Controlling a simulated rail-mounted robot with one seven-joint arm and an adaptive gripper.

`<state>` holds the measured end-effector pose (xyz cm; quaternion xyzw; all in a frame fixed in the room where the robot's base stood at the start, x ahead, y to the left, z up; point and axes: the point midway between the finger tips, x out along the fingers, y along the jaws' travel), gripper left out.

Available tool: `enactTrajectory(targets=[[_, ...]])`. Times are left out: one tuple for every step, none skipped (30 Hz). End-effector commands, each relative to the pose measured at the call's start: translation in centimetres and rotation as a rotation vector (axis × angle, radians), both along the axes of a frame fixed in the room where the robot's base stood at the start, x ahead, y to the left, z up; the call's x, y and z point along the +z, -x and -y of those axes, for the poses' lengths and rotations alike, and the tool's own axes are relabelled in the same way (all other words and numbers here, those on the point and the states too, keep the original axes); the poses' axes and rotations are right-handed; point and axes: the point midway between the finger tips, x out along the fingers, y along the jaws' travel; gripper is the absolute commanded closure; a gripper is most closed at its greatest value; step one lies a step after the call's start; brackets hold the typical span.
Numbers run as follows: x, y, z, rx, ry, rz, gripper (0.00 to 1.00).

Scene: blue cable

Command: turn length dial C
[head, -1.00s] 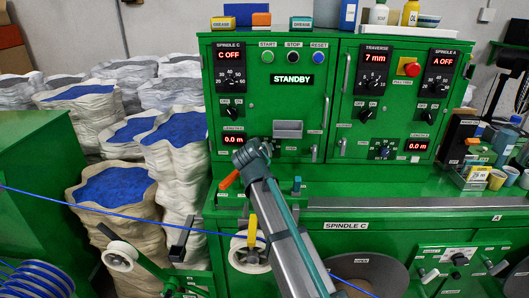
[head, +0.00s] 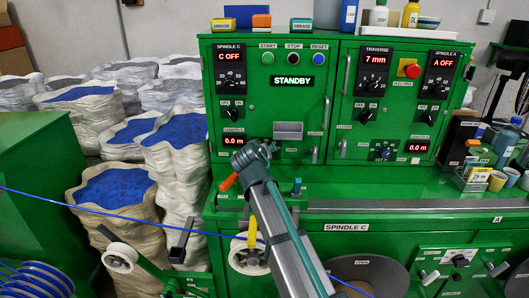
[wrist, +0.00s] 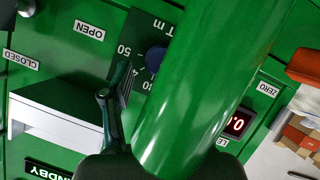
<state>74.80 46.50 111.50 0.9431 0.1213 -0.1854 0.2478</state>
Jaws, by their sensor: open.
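The length C display (head: 233,141) reads 0.0 m on the left of the green cabinet. A dark green finger of my gripper (wrist: 112,108) is left of the knob. A large green cylinder covers the right of the dial, and the other finger cannot be made out. My gripper is open; contact with the knob cannot be told.
A grey handle (head: 288,130) juts out right of my gripper; it looks white in the wrist view (wrist: 65,118). An orange lever (head: 229,181) is just below left. The blue cable (head: 150,218) runs across the front. The status display (head: 293,80) reads STANDBY.

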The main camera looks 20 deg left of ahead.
Motion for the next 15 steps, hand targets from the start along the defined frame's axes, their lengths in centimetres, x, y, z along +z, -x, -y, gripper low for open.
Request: enactTrajectory(targets=[[0.3, 0.9, 0.2, 0.002, -0.001, 0.001, 0.4], [0.5, 1.4, 0.3, 0.002, -0.001, 0.001, 0.4], [0.8, 2.0, 0.4, 0.001, -0.001, 0.0, 0.4], [1.0, 2.6, 0.5, 0.001, -0.001, 0.0, 0.4], [1.2, 3.1, 0.6, 0.002, -0.001, 0.001, 0.4], [1.6, 3.9, 0.7, 0.002, -0.001, 0.001, 0.4], [1.8, 4.4, 0.8, 0.002, -0.001, 0.001, 0.4], [2.1, 4.9, 0.9, 0.001, -0.001, 0.0, 0.4], [2.3, 5.6, 1.0, 0.002, -0.001, 0.001, 0.4], [2.6, 6.1, 1.0, 0.002, -0.001, 0.001, 0.4], [2.8, 6.6, 1.1, 0.002, -0.001, 0.0, 0.4], [3.1, 7.2, 1.2, 0.001, -0.001, 0.0, 0.4], [3.3, 7.6, 1.2, 0.002, -0.001, 0.001, 0.4], [3.4, 7.9, 1.3, 0.001, -0.001, 0.0, 0.4], [3.6, 8.4, 1.3, 0.001, 0.0, -0.001, 0.4]])
